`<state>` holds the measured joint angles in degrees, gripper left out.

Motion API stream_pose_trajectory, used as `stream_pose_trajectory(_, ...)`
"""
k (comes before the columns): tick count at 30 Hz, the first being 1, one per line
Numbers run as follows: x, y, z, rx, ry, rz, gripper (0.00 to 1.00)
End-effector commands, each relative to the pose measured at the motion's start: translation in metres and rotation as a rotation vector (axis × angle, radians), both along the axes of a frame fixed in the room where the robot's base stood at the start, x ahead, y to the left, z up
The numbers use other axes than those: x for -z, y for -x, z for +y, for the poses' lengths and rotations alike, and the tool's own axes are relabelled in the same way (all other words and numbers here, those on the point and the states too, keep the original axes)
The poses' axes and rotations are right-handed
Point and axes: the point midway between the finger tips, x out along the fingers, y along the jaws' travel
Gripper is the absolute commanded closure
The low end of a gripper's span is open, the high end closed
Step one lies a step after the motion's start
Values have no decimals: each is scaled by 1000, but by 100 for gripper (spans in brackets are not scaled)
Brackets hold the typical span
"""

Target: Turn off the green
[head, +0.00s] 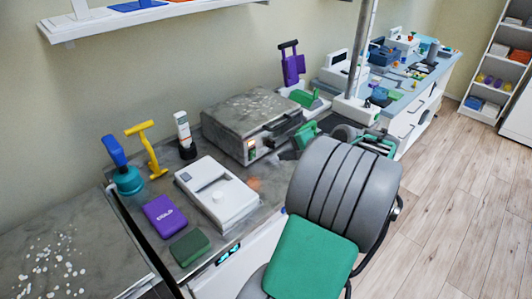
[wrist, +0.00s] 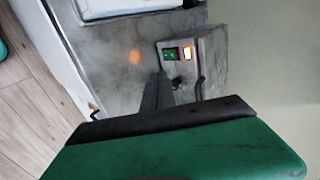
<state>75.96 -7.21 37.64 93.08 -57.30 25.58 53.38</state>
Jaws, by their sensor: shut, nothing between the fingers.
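A grey metal box device (head: 243,112) stands on the bench in the head view. Its front carries a small green switch (wrist: 171,54) beside an orange lit switch (wrist: 187,52), both clear in the wrist view. In the head view the switch pair (head: 252,148) is small, orange above green. My gripper (head: 282,155) is shut and empty, in front of the device's face, to the right of the switches. In the wrist view its dark fingers (wrist: 161,78) reach toward the panel, just below the green switch in the picture. Contact with the switch does not show.
A black knob (wrist: 177,82) and a dark handle (wrist: 199,87) sit on the panel near my fingers. A white flat device (head: 217,192), a purple box (head: 165,216) and a dark green block (head: 190,248) lie in front. An orange glow falls on the bench.

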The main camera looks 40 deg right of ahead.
Motion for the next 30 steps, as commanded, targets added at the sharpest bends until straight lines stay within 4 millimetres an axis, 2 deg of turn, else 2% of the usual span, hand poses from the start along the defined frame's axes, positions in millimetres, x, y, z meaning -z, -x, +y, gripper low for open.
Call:
stream_pose_trajectory(5,16,-21,2,-5,-2,2,100)
stream_pose_trajectory(15,63,-78,4,-5,-2,3,100)
stream_pose_trajectory(21,56,-109,4,-4,0,2,100)
stream_pose_trajectory(30,56,-115,4,-2,1,2,100)
